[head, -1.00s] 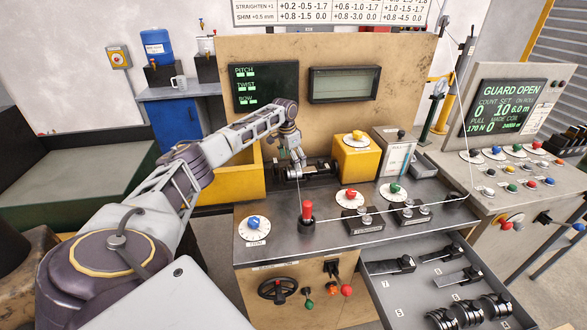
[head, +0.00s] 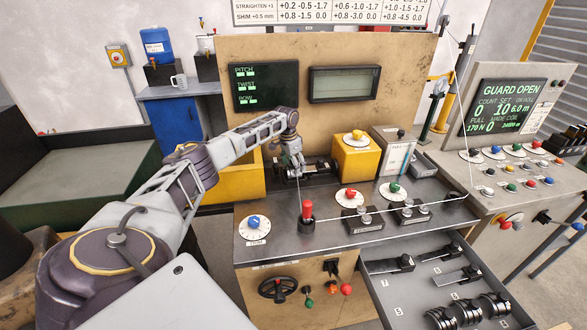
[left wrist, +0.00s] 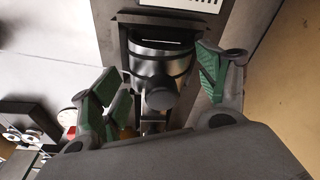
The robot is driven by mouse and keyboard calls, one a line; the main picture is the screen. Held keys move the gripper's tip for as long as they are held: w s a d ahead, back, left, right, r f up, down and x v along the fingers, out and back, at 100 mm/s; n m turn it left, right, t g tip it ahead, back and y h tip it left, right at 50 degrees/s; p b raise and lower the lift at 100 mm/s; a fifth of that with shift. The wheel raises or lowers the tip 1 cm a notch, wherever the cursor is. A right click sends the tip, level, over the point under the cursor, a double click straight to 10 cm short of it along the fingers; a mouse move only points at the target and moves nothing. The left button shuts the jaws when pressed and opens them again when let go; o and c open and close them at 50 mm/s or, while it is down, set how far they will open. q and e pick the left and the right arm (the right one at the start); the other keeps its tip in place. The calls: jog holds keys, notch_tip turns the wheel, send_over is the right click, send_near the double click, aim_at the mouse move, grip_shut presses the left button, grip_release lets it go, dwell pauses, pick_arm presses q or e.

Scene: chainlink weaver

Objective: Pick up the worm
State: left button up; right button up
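A dark cylindrical part (head: 318,170), which may be the worm, lies in a black mount on the bench behind the red-handled post. In the left wrist view a dark banded cylinder with a round knob (left wrist: 160,75) sits between my fingers. My left gripper (head: 294,169) is low over this part in the head view. In the left wrist view my left gripper (left wrist: 160,90) is open, with green pads either side of the cylinder and visible gaps. The fingertips are too small in the head view to judge contact. My right gripper is not in view.
A yellow box (head: 356,158) stands right of the mount. A tan panel (head: 400,80) rises behind it. A red-handled post (head: 307,212) with a thin line stands in front. An open drawer (head: 395,290) holds several black parts.

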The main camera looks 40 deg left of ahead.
pick_arm(q)
jog(key=c, duration=0.7)
jog(key=shift+r, duration=0.15)
jog(key=shift+r+b, duration=0.55)
jog(key=shift+r, duration=4.35)
